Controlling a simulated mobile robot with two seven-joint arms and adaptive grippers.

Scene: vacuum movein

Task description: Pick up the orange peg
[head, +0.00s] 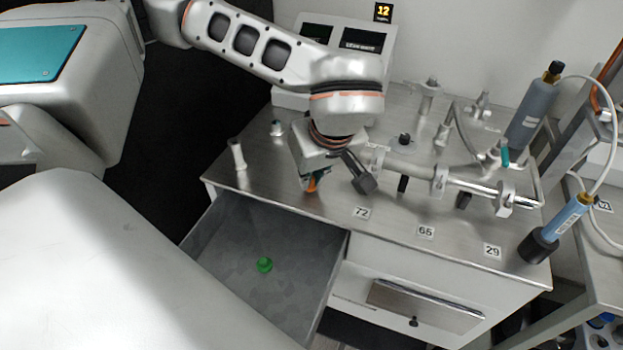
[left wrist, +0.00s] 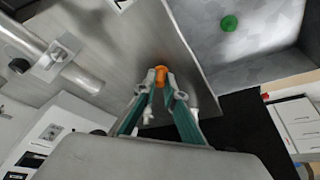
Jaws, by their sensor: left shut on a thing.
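The orange peg (left wrist: 160,76) sits between the fingertips of my left gripper (left wrist: 162,82) in the left wrist view. The gripper is shut on it. In the head view the left gripper (head: 313,185) points down at the metal bench top, left of the long pipe, and the peg shows as a small orange patch (head: 312,183). I cannot tell whether the peg touches the bench. My right gripper is not in view.
An open drawer (head: 215,225) below the bench holds a green peg (head: 264,264). A metal pipe assembly (head: 440,180) lies right of the gripper. A white cylinder (head: 237,154) stands to the left. A blue-handled tool (head: 568,218) is at the right edge.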

